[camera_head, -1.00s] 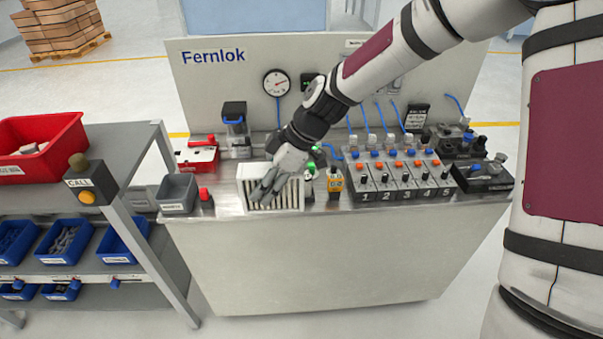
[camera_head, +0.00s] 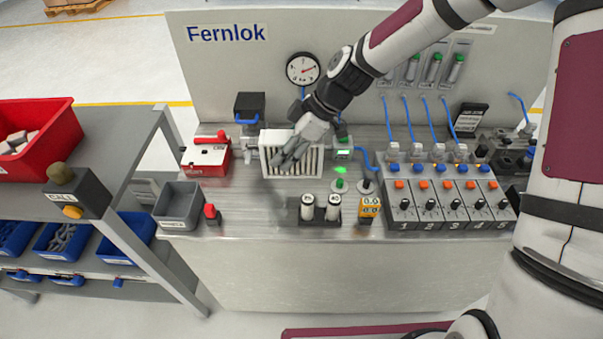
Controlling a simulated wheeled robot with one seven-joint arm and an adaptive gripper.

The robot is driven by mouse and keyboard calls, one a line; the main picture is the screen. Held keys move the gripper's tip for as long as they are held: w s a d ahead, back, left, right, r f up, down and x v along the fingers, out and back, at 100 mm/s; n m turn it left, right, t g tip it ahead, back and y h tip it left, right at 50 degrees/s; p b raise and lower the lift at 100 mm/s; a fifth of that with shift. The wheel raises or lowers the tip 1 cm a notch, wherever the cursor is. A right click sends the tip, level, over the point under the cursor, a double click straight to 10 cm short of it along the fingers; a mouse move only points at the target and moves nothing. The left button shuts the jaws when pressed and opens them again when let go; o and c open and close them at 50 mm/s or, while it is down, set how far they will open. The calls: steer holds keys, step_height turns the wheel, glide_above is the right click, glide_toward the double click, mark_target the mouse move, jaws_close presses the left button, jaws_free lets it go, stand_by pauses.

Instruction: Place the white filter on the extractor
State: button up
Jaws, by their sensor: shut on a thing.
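The white filter (camera_head: 270,167) is a white-framed panel with pale pleats, in the middle left of the head view. My gripper (camera_head: 287,160) is shut on it from its right side and holds it upright above the bench. The filter hides part of the bench behind it. I cannot tell for sure which device is the extractor; a black-topped grey unit (camera_head: 250,107) stands just behind and left of the filter, partly covered by it.
In front of the filter stand two white cylinders (camera_head: 320,208) in a black holder. A red and white box (camera_head: 206,155) and grey bin (camera_head: 180,204) are to the left. A numbered switch row (camera_head: 450,205) is on the right. A gauge (camera_head: 302,69) is on the back panel.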

steer(key=shift+f, duration=3.4)
steer(key=shift+f, duration=0.1)
steer(key=o, duration=1)
steer(key=v, duration=1.2)
